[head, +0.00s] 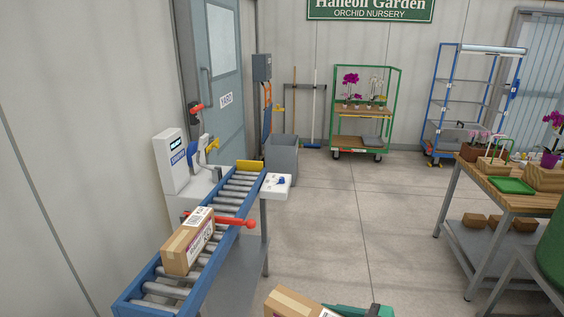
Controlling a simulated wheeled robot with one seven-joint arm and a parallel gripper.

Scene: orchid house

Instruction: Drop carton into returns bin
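A brown carton (188,245) with white labels and dark print sits on the blue roller conveyor (133,300) at the lower left. A second brown carton (290,302) shows at the bottom edge, cut off by the frame; what it rests on is hidden. A grey open-topped bin (282,160) stands on the floor beyond the far end of the conveyor; I see no readable label on it and cannot see inside. My gripper cannot be made out in this view.
A red bar (233,221) crosses the conveyor past the carton, and a yellow stop (250,166) is at its far end. A green object (360,311) is at the bottom edge. A wooden-topped bench (520,196) stands right. The floor between is clear.

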